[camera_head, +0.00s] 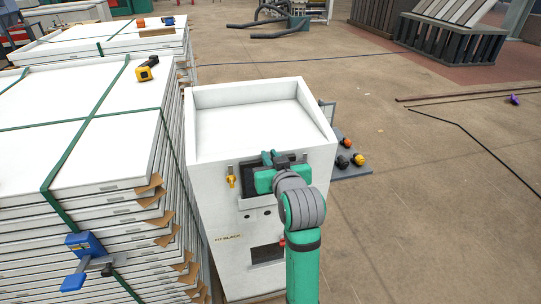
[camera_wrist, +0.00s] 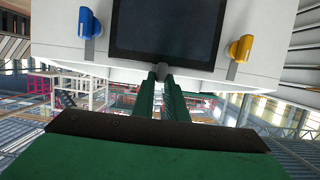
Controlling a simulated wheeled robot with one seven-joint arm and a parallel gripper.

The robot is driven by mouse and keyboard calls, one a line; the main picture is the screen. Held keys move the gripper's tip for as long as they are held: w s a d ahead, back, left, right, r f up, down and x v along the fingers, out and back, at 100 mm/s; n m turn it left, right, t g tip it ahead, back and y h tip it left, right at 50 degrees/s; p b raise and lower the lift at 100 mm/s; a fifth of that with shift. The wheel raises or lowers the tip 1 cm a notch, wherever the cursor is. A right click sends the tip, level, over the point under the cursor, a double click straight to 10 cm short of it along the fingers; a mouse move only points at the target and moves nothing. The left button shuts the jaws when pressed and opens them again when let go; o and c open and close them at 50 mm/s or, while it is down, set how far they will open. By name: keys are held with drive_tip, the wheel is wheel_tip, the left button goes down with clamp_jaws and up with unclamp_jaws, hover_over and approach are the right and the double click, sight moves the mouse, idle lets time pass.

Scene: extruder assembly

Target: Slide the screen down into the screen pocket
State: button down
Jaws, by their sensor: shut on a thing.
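The screen (camera_wrist: 165,28) is a dark flat panel at the top of the wrist view, against the white machine front. My gripper (camera_wrist: 161,72) is shut on a small grey tab at the screen's edge. In the head view my green gripper (camera_head: 270,164) is in front of the white machine (camera_head: 210,175) and covers much of the dark screen (camera_head: 249,172). A yellow clip (camera_wrist: 241,47) and a blue clip (camera_wrist: 88,24) flank the screen in the wrist view. The screen pocket is hard to make out, and I cannot tell how deep the screen sits.
Strapped stacks of white panels (camera_head: 35,105) stand close on the left, with a blue tool (camera_head: 84,245) at their side. A grey tray (camera_head: 355,171) with orange, black and yellow knobs is at the machine's right. The floor further right is mostly open.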

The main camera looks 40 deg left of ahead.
drive_tip(key=shift+f, duration=0.75)
drive_tip(key=c, duration=1.7)
unclamp_jaws()
drive_tip(key=v, duration=1)
drive_tip(key=shift+s+d, duration=0.25)
drive_tip(key=shift+s, duration=0.05)
